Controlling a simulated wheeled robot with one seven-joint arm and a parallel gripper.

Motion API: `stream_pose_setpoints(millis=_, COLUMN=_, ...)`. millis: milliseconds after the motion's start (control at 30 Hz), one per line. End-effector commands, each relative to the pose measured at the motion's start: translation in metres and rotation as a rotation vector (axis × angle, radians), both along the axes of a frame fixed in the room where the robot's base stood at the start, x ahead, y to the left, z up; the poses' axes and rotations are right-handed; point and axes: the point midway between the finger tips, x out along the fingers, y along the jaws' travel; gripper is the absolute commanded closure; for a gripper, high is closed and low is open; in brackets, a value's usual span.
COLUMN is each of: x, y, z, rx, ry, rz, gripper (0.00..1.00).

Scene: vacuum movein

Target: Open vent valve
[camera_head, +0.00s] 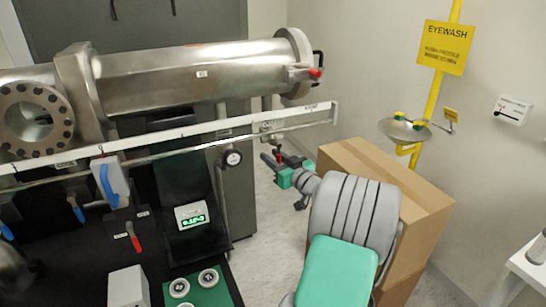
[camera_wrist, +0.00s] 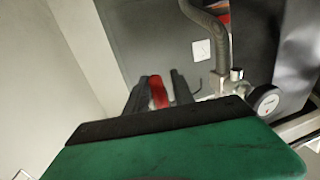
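A small red handle (camera_head: 279,157) shows at my fingers in the head view. In the wrist view my two dark fingers (camera_wrist: 160,93) stand apart with the red handle (camera_wrist: 158,90) between them. I cannot tell whether they press on it. The valve body is mostly hidden, and I cannot read a label that names the vent valve.
A steel chamber (camera_head: 190,75) with a red-tipped latch (camera_head: 315,73) lies above the rail (camera_head: 150,135). A cardboard box (camera_head: 415,200) stands behind my arm. The gauge (camera_wrist: 265,100) and a grey hose (camera_wrist: 215,35) are to the right in the wrist view. An eyewash basin (camera_head: 404,132) is at right.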

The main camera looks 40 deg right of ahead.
Motion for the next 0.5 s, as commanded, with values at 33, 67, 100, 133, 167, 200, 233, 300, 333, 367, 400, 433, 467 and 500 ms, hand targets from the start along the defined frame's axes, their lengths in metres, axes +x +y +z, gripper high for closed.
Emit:
stream_pose_setpoints(millis=33, x=-0.0001, y=0.0, z=0.0, rx=0.0, ry=0.0, rz=0.0, gripper=0.76)
stream_pose_setpoints(millis=67, x=-0.0001, y=0.0, z=0.0, rx=0.0, ry=0.0, rz=0.0, gripper=0.78)
stream_pose_setpoints(millis=100, x=-0.0002, y=0.0, z=0.0, rx=0.0, ry=0.0, rz=0.0, gripper=0.81)
stream_pose_setpoints(millis=133, x=-0.0002, y=0.0001, z=0.0001, rx=0.0, ry=0.0, rz=0.0, gripper=0.84)
stream_pose_setpoints(millis=167, x=-0.0002, y=0.0, z=0.0001, rx=0.0, ry=0.0, rz=0.0, gripper=0.86)
stream_pose_setpoints(millis=200, x=-0.0002, y=0.0, z=0.0001, rx=0.0, ry=0.0, rz=0.0, gripper=0.89)
stream_pose_setpoints(millis=233, x=-0.0002, y=0.0, z=0.0001, rx=0.0, ry=0.0, rz=0.0, gripper=0.92)
stream_pose_setpoints(millis=300, x=-0.0002, y=0.0, z=0.0001, rx=0.0, ry=0.0, rz=0.0, gripper=0.98)
stream_pose_setpoints(millis=333, x=-0.0002, y=0.0, z=0.0001, rx=0.0, ry=0.0, rz=0.0, gripper=1.0)
stream_pose_setpoints(millis=367, x=-0.0003, y=0.0, z=0.0001, rx=0.0, ry=0.0, rz=0.0, gripper=1.0)
stream_pose_setpoints(millis=400, x=-0.0003, y=0.0, z=0.0001, rx=0.0, ry=0.0, rz=0.0, gripper=1.0)
stream_pose_setpoints(millis=433, x=-0.0003, y=0.0, z=0.0001, rx=0.0, ry=0.0, rz=0.0, gripper=1.0)
stream_pose_setpoints(millis=467, x=-0.0003, y=0.0, z=0.0001, rx=0.0, ry=0.0, rz=0.0, gripper=1.0)
stream_pose_setpoints(millis=500, x=-0.0003, y=0.0, z=0.0001, rx=0.0, ry=0.0, rz=0.0, gripper=1.0)
